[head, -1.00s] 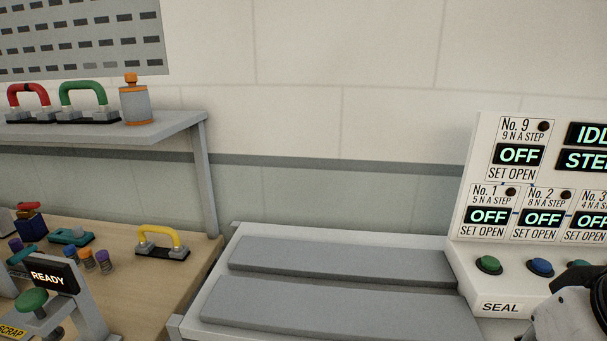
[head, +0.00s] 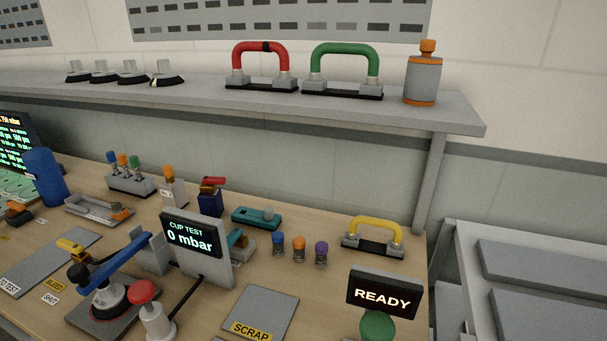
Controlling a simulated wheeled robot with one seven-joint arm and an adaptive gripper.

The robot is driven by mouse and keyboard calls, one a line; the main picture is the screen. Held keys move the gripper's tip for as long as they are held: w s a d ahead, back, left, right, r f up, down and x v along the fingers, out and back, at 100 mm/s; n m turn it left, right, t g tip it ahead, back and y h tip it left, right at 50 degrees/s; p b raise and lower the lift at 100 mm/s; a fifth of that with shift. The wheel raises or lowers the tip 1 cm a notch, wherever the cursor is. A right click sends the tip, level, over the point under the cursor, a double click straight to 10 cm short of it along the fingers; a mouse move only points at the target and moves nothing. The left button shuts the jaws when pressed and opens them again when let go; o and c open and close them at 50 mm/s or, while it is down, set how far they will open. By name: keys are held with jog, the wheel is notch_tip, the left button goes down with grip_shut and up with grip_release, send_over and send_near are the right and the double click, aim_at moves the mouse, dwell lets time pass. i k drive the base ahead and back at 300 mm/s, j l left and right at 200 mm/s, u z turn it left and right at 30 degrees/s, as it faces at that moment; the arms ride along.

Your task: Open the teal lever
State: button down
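Two teal parts show on the wooden bench in the head view. One is a flat teal piece (head: 250,216) with a grey knob, lying behind the small blue, orange and purple knobs. The other is a teal handle (head: 235,238) on a grey block, partly hidden behind the CUP TEST display. I cannot tell for sure which of them is the teal lever, or whether it is open or shut. My gripper is not in view.
The CUP TEST display (head: 196,242) reads 0 mbar. A blue lever arm (head: 122,262), a red knob (head: 143,292) and a READY sign (head: 383,294) stand in front. A yellow handle (head: 373,230) is at right. A shelf (head: 210,103) overhangs the bench's back.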

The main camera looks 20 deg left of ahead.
aim_at(234, 234)
jog(key=j, duration=3.35)
jog(key=l, duration=0.25)
